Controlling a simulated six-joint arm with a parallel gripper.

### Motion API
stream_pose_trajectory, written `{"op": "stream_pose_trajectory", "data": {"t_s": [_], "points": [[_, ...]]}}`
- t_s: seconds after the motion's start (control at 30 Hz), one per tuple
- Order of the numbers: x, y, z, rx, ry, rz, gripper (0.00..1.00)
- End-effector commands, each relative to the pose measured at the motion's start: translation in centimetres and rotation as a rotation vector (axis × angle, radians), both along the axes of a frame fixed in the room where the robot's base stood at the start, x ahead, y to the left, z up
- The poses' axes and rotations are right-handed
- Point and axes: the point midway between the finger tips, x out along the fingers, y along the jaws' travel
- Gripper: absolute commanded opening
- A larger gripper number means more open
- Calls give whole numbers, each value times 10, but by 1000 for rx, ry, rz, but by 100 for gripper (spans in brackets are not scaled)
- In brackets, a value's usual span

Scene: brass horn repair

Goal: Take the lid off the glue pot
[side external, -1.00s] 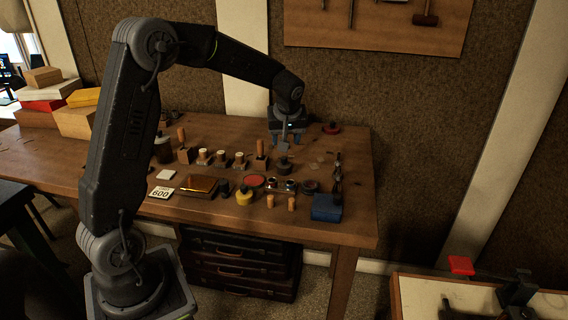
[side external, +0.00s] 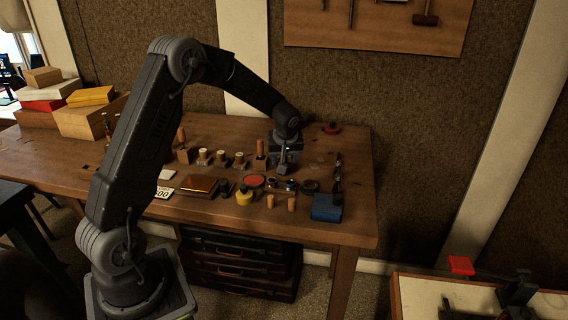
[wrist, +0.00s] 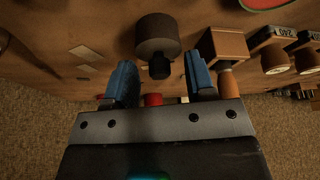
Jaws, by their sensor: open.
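The glue pot (wrist: 157,30) is a dark, round pot in the upper middle of the wrist view. Its lid has a black knob (wrist: 160,68) that points toward my gripper (wrist: 160,82). My gripper is open, with one blue finger on each side of the knob and visible room between knob and fingers. I cannot tell whether the fingertips reach down to knob height. In the side view my gripper (side external: 286,160) is low over the back right of the table and hides the pot.
A wooden block with a handle (wrist: 225,45) stands close beside the right finger in the wrist view. Spools (side external: 222,157) stand to the left. A red object (side external: 331,128) lies at the table's back.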

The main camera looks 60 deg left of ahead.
Motion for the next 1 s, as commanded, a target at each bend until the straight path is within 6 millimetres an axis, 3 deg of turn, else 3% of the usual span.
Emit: {"op": "stream_pose_trajectory", "data": {"t_s": [0.07, 0.57, 0.83, 1.0], "points": [[0, 0, 0, 0, 0, 0, 47], [0, 0, 0, 0, 0, 0, 0], [0, 0, 2, 0, 0, 0, 0], [0, 0, 23, 1, -4, 1, 0]]}}
